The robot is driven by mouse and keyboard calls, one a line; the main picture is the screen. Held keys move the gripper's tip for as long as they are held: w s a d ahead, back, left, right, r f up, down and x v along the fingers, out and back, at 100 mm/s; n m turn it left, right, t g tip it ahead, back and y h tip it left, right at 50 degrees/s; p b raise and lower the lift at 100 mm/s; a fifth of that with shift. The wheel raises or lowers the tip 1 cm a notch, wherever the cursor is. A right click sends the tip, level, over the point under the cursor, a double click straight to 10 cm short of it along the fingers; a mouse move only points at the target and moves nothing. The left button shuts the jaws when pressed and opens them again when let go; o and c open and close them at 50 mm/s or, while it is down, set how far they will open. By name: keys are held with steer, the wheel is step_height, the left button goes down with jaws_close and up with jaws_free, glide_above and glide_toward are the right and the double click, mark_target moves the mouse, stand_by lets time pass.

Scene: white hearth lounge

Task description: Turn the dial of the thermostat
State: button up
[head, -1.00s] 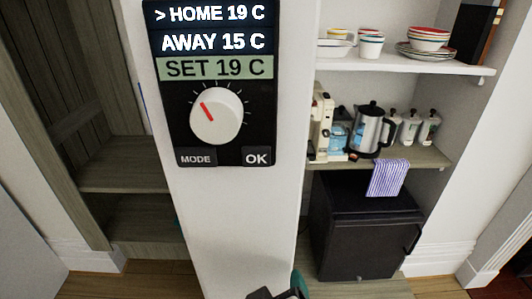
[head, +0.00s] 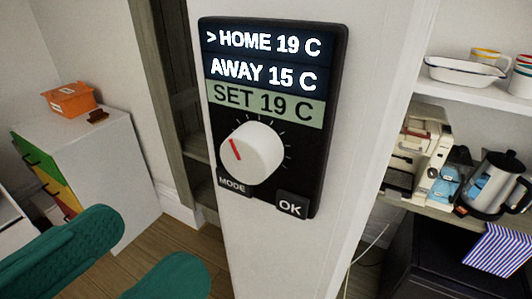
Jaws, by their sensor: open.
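A MODE button (head: 233,186) and an OK button (head: 290,206) sit below the dial. My gripper (head: 152,242) shows as two teal fingers at the lower left. They are apart and empty, left of and below the dial, not touching the thermostat.
A white cabinet (head: 110,165) with an orange bin (head: 72,99) stands at the left. Right of the pillar, shelves hold dishes, a coffee machine (head: 420,150) and a kettle (head: 495,185). A striped towel (head: 497,250) hangs below. Clear space lies between fingers and dial.

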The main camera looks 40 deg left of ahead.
mark_target(240, 161)
steer(key=w, duration=0.3)
steer(key=w+a+p, duration=0.1)
steer(key=w, duration=0.2)
steer(key=w+p, duration=0.1)
steer(key=w, duration=0.2)
steer(key=shift+w+a, duration=0.4)
steer(key=c, duration=1.1)
steer(key=shift+o, duration=0.2)
steer(key=m+b, duration=0.2)
steer(key=b, duration=0.1)
steer(key=shift+f, duration=0.3)
steer(key=shift+r+m+b, duration=0.1)
steer(key=shift+m+b, duration=0.8)
steer(key=shift+r+m, duration=0.2)
steer(key=shift+m, duration=0.3)
